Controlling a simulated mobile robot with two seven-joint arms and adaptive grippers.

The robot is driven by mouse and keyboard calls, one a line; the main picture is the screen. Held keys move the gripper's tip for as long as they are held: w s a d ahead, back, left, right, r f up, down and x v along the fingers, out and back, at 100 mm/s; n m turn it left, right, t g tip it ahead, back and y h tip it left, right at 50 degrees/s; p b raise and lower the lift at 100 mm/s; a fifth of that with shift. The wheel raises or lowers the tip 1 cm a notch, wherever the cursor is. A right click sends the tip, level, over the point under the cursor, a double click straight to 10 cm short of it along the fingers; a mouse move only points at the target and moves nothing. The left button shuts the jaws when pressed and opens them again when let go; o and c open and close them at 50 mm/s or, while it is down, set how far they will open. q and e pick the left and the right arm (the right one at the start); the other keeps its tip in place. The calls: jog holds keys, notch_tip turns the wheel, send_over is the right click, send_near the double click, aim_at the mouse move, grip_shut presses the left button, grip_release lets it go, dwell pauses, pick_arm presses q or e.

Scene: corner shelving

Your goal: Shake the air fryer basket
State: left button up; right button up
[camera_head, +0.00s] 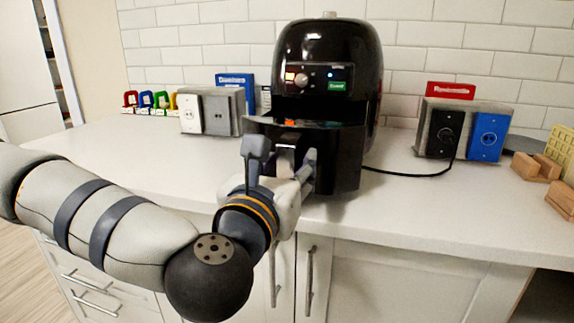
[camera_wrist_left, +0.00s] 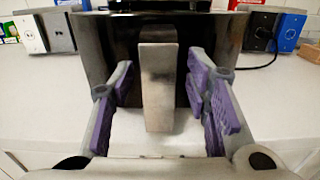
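The black air fryer (camera_head: 326,60) stands on the white counter against the tiled wall. Its dark basket (camera_head: 340,162) sticks out of the front toward me. The basket's metallic handle (camera_wrist_left: 158,85) stands upright in the middle of the left wrist view; it also shows in the head view (camera_head: 286,158). My left gripper (camera_head: 284,156) is in front of the basket, with one finger on each side of the handle. In the left wrist view its purple-padded fingers (camera_wrist_left: 161,80) are apart, with gaps to the handle on both sides. My right gripper is not in view.
A grey outlet box (camera_head: 212,112) stands left of the fryer. Another (camera_head: 464,132) stands right, with the fryer's black cord plugged in. Wooden blocks (camera_head: 536,168) sit at the right end. The counter (camera_head: 420,203) right of the basket is clear.

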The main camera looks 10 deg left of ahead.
pick_arm(q)
notch_tip(320, 180, up, 10)
jog(key=shift+r, duration=0.1)
dwell(0.4)
